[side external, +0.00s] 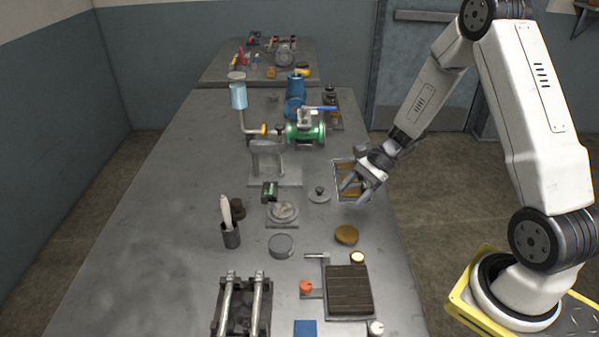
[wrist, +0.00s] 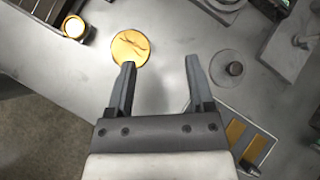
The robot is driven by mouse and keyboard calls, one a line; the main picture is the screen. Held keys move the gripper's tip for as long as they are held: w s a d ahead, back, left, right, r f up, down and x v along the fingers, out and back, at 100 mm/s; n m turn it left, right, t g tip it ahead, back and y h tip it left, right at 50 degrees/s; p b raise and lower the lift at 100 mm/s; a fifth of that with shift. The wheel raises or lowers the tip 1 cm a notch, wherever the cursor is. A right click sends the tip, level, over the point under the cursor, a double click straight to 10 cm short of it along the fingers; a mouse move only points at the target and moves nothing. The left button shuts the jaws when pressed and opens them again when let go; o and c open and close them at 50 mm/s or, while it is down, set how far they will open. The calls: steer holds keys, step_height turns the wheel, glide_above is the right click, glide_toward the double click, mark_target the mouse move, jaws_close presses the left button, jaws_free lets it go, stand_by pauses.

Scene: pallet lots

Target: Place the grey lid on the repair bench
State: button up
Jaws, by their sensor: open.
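A flat grey disc with a dark knob, which looks like the grey lid (side external: 319,198), lies on the grey table (side external: 165,215). It also shows in the wrist view, right of my fingers (wrist: 222,77). My gripper (side external: 354,192) is open and empty above the table's right side, to the right of the lid. In the wrist view my gripper (wrist: 160,64) has its fingers spread with bare table between them. A second round grey piece (side external: 281,246) lies nearer the front. I cannot tell which part is the repair bench; a dark slatted board (side external: 348,290) lies at the front right.
An orange-brown disc (side external: 346,235) lies in front of my gripper, by the left finger in the wrist view (wrist: 130,47). A tray with orange-brown strips (side external: 340,165) is beside my gripper. A green valve (side external: 305,132) stands behind. The table's left side is clear.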

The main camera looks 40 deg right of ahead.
steer(key=s+a+r+n+h, duration=0.7)
steer(key=s+a+n+h, duration=0.1)
steer(key=n, duration=1)
steer(key=shift+s+a+r+n+h, duration=0.15)
steer(key=shift+s+r+n+h, duration=0.2)
steer(key=shift+s, duration=0.35)
